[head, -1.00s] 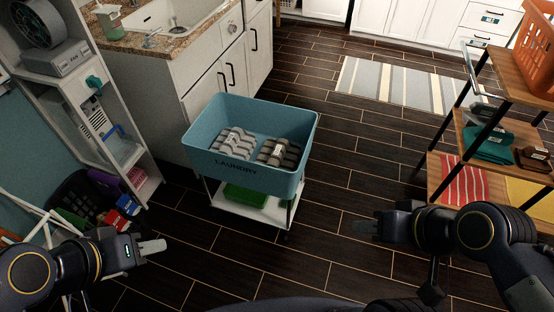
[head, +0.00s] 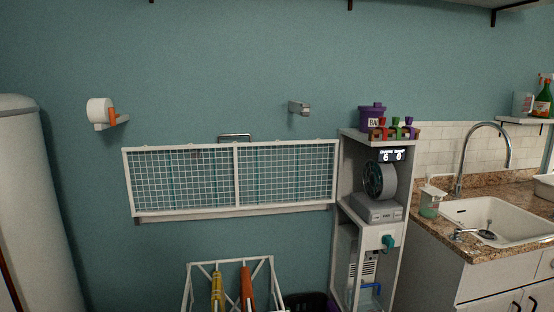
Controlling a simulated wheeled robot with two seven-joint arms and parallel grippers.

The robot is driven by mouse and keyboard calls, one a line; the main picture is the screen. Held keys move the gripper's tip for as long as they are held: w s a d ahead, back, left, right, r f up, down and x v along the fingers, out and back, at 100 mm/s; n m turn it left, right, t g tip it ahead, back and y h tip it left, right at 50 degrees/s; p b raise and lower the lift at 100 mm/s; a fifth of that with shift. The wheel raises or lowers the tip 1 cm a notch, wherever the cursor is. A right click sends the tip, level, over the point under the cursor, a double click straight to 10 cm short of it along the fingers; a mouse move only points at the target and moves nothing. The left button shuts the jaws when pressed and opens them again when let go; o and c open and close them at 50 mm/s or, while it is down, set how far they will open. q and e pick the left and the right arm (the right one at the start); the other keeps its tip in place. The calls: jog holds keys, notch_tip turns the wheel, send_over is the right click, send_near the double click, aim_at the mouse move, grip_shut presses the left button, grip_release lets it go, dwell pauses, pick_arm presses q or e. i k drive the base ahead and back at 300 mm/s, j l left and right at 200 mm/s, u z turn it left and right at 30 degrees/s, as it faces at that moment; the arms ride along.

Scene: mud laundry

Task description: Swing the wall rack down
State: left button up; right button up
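The wall rack (head: 236,178) is a wide white frame with two wire-grid panels on the teal wall, left of centre in the head view. Its grid faces me and it looks folded up close to the wall. A metal handle (head: 235,137) shows at the middle of its top edge. A pale bar (head: 235,212) runs along below its lower edge. A small grey fitting (head: 300,108) is on the wall above the rack's right half. Neither of my grippers is in view.
A white folding frame (head: 230,265) with a yellow and an orange item stands below the rack. A shelf unit (head: 343,170) with a fan stands close at its right, then the sink counter (head: 435,235). A white rounded cabinet (head: 25,200) stands at left.

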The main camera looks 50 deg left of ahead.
aim_at(234, 144)
jog(key=u, duration=2.1)
